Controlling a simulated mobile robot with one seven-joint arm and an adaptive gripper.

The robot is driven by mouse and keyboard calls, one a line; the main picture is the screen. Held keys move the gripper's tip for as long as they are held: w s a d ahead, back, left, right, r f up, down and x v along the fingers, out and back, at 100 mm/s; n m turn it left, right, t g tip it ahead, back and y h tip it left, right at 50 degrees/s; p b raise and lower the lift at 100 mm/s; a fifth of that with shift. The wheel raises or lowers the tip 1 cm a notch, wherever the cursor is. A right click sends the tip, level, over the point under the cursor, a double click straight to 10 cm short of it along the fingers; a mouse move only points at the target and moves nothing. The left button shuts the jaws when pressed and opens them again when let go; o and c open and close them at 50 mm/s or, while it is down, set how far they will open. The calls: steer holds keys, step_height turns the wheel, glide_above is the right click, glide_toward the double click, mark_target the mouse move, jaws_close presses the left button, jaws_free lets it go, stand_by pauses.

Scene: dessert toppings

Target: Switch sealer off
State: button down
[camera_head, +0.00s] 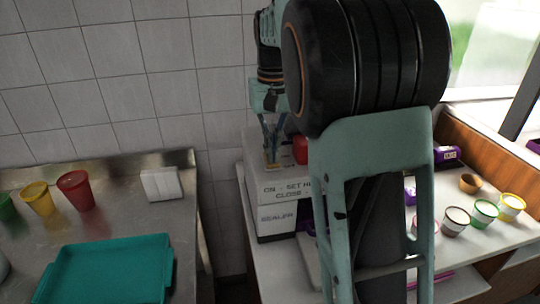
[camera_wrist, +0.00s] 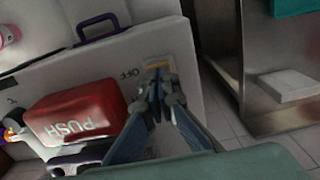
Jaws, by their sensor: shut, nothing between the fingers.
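The white sealer (camera_head: 277,222) stands on the counter by the tiled wall, with "SEALER" lettering on its front. Its pale top also shows in the wrist view (camera_wrist: 110,58). My gripper (camera_head: 271,160) points down at the sealer's top. In the wrist view its closed fingertips (camera_wrist: 157,76) are at a small yellowish switch plate (camera_wrist: 158,63) beside the word "OFF". The fingers cover most of the plate, so the switch position and any contact are hidden. A red "PUSH" block (camera_wrist: 76,112) sits beside the fingers; part of it shows in the head view (camera_head: 300,149).
My arm hides much of the right counter. Several small cups (camera_head: 483,211) stand there. On the steel table at left are a teal tray (camera_head: 107,272), coloured cups (camera_head: 76,190) and a white block (camera_head: 161,184). A gap separates the table from the sealer counter.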

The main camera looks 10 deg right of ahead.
steer(key=shift+r+p, duration=3)
steer(key=shift+r, duration=0.4)
